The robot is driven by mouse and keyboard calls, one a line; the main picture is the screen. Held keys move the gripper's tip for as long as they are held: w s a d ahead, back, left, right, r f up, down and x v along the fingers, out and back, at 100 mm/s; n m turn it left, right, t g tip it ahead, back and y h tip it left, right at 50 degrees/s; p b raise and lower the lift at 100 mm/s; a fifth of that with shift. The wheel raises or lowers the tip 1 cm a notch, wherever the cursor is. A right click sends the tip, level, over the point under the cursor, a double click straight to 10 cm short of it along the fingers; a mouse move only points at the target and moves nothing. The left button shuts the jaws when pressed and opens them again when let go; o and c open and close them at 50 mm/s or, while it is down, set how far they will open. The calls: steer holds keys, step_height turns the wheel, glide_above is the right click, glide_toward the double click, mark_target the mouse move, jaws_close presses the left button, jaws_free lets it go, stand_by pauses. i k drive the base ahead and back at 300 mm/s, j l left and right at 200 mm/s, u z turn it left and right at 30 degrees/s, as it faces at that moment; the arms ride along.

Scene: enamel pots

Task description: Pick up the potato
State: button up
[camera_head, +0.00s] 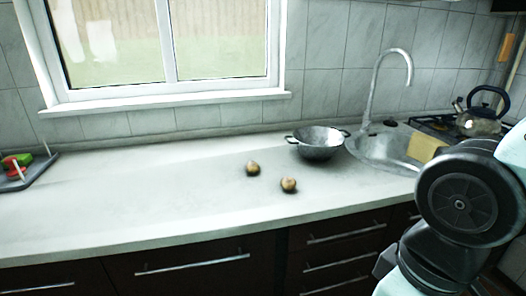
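Two small round brownish-yellow things that look like potatoes lie on the white countertop. One potato (252,168) is a little farther back and to the left. The other potato (289,185) is nearer the counter's front edge and to the right. They lie apart from each other. My gripper is not in view; only part of my arm shows at the right, in front of the sink side.
A grey two-handled colander or pot (318,146) stands behind the potatoes, left of the sink (375,150) with its tall faucet (378,75). A kettle (481,115) sits on the stove. A dark tray (38,170) holds colored items far left. The counter's left middle (130,205) is clear.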

mark_target(252, 167)
steer(key=i+j+u, duration=0.1)
steer(key=i+u, duration=0.65)
steer(key=i+l+u, duration=0.2)
steer(key=i+u, duration=0.2)
steer(key=i, duration=0.05)
